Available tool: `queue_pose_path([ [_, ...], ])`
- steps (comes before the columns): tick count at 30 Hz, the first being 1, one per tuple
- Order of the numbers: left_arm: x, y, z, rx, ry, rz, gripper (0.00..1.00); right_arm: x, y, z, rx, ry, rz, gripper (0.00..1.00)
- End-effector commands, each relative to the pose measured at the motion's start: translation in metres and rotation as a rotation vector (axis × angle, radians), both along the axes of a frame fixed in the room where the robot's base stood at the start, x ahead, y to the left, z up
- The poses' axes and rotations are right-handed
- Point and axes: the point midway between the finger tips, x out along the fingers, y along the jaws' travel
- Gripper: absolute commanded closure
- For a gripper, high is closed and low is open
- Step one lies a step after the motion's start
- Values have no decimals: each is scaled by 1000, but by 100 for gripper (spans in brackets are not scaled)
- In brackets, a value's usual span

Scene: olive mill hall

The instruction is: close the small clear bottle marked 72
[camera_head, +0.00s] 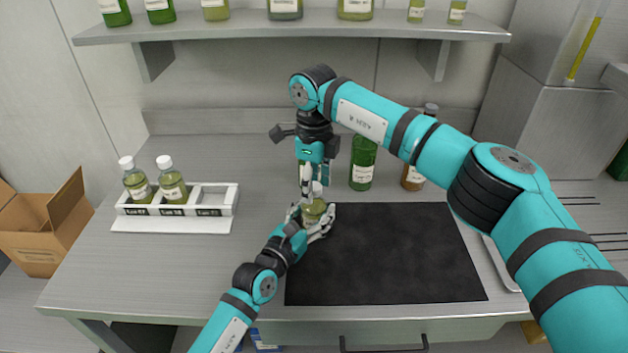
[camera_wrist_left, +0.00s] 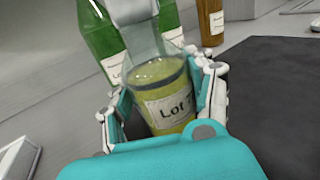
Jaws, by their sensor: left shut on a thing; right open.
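The small clear bottle (camera_head: 312,211) holds yellow-green oil and stands by the left edge of the dark mat. In the left wrist view the bottle (camera_wrist_left: 165,95) shows a label reading "Lot 7", the rest hidden by a finger. My left gripper (camera_head: 314,222) is shut around its body; its fingers also show in the left wrist view (camera_wrist_left: 168,100). My right gripper (camera_head: 312,182) is open, pointing down directly over the bottle's neck. Something pale grey covers the bottle's top in the left wrist view; I cannot tell whether it is a cap or a right finger.
A white rack (camera_head: 229,207) on the left holds two white-capped bottles, with free room at its right end. A green bottle (camera_head: 363,162) and a brown bottle (camera_head: 412,178) stand behind the dark mat (camera_head: 390,260). The mat is clear. A shelf (camera_head: 290,27) with bottles hangs above.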

Motion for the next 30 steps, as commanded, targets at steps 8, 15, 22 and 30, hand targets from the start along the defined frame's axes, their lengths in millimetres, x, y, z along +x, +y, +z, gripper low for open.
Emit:
queue_pose_path([
  [8,0,0,-1,1,2,0,100,0,0,0,0,-1,-1,84],
  [15,0,0,-1,1,1,0,100,1,-1,0,-1,-2,-6,100],
  [22,0,0,-1,1,1,0,100,1,-1,1,-1,-2,-73,100],
  [30,0,0,-1,1,1,0,100,1,-1,1,0,-1,-71,43],
])
